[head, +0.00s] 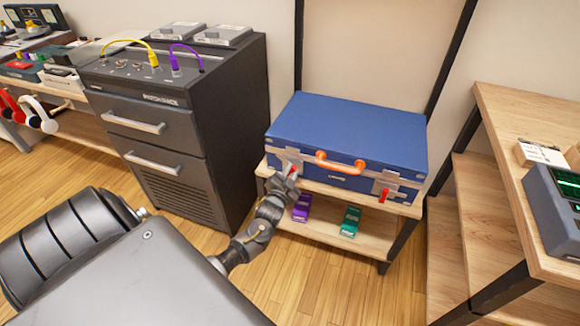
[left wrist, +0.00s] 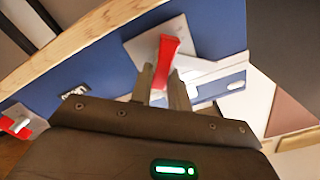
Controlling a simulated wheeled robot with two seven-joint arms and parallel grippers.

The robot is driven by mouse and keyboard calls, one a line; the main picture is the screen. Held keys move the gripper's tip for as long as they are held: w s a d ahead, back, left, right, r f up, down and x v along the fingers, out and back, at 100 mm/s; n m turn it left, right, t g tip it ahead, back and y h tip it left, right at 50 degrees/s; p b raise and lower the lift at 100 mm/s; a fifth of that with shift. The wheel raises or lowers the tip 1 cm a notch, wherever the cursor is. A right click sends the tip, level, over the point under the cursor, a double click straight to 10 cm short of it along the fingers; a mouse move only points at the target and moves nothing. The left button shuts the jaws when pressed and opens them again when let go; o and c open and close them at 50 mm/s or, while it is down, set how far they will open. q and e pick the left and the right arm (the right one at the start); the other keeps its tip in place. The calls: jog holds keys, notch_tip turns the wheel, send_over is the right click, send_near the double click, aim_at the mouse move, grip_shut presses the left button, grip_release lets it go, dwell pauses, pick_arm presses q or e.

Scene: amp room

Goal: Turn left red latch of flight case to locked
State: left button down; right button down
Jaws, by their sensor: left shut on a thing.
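The blue flight case (head: 350,133) lies closed on a wooden shelf, with an orange handle (head: 340,163) on its front. Its left red latch (head: 293,171) is at the front left, partly hidden by my left gripper (head: 288,178). In the left wrist view the left red latch (left wrist: 168,55) stands between the two fingers of my left gripper (left wrist: 160,80), which is shut on it. The right red latch (head: 384,194) is at the front right and hangs down; it also shows in the left wrist view (left wrist: 15,125). My right gripper is not in view.
A dark rack cabinet (head: 180,120) with drawers stands left of the case shelf. A purple pedal (head: 302,208) and a green pedal (head: 350,221) lie on the lower board (head: 320,232). A wooden shelf unit (head: 510,180) stands at the right.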

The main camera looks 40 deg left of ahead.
pick_arm(q)
jog(key=shift+w+d+f+m+p, duration=0.15)
jog(key=shift+m+p, duration=0.55)
jog(key=shift+m, duration=1.05)
jog(key=shift+s+d+f+m+p, duration=0.1)
jog(key=shift+f+m+p, duration=0.4)
jog(key=shift+m, duration=1.3)
jog(key=shift+w+d+m+p, duration=0.1)
jog(key=shift+m+p, duration=0.75)
jog(key=shift+m, duration=0.9)
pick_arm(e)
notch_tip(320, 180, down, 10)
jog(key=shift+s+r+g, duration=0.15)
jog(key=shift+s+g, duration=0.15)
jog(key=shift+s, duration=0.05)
pick_arm(q)
jog(key=shift+a, duration=0.1)
jog(key=c, duration=1.3)
grip_release()
jog(key=p+v, duration=0.1)
jog(key=v, duration=1)
jog(key=shift+p, duration=0.35)
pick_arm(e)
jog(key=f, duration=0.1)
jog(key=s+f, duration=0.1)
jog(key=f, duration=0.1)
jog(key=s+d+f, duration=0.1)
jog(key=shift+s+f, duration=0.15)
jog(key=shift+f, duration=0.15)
